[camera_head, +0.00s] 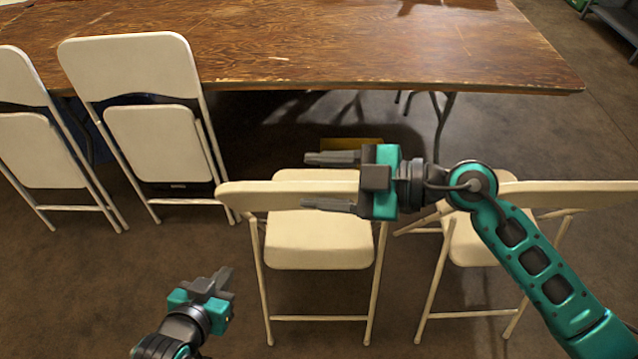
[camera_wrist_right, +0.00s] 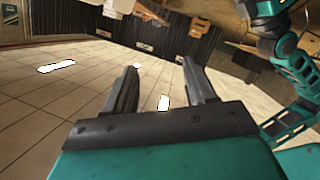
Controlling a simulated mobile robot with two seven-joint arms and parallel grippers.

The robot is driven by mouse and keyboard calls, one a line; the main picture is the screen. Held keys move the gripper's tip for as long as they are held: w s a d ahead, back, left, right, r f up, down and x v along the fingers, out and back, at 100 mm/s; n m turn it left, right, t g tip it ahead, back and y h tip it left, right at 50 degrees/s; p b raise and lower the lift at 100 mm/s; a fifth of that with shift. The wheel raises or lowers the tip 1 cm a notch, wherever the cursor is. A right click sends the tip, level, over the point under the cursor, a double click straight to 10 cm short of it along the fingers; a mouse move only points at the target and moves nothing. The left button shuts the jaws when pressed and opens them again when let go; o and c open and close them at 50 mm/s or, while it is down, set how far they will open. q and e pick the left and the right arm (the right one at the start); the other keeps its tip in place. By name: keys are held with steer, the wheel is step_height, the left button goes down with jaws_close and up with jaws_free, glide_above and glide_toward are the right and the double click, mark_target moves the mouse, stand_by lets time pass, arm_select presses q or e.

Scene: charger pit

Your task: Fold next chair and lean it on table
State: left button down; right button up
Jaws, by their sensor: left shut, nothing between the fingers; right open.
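An unfolded cream chair (camera_head: 318,240) stands on the floor in the middle of the head view, apart from the table (camera_head: 330,45). My right gripper (camera_head: 332,181) is open, with its fingers pointing left over the chair's backrest and hiding part of it. I cannot tell whether it touches the backrest. It also shows in the right wrist view (camera_wrist_right: 160,85), with nothing between its fingers. My left gripper (camera_head: 222,280) is shut and empty, low and to the left of the chair. Another unfolded chair (camera_head: 475,240) stands to the right, partly hidden by my right arm.
Two folded chairs, one (camera_head: 150,115) and another (camera_head: 40,150), lean on the table's near edge at left. A small yellow thing (camera_head: 352,145) lies under the table. The table edge to the right of the folded chairs is clear. Floor (camera_head: 100,280) is free at lower left.

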mark_target(327, 186)
steer(key=w+d+f+m+h, duration=0.2)
steer(key=w+d+f+h, duration=0.25)
steer(key=d+h, duration=0.3)
steer(key=shift+h, duration=0.25)
steer(key=b+x, duration=0.6)
steer(key=x, duration=0.1)
steer(key=shift+w+a+b, duration=0.15)
steer(key=shift+w+b, duration=0.1)
steer(key=shift+b, duration=0.15)
steer(key=b+x, duration=0.2)
steer(key=x, duration=0.3)
steer(key=shift+w+a, duration=0.2)
steer(key=shift+a, duration=0.05)
steer(key=shift+w+a+f, duration=0.2)
steer(key=shift+a+f, duration=0.1)
steer(key=shift+f, duration=0.05)
arm_select(q)
step_height(327, 186, down, 6)
steer(key=w+d, duration=0.1)
steer(key=d, duration=0.1)
steer(key=shift+h, duration=0.4)
steer(key=shift+a, duration=0.1)
steer(key=shift+w, duration=0.1)
arm_select(e)
jaws_close()
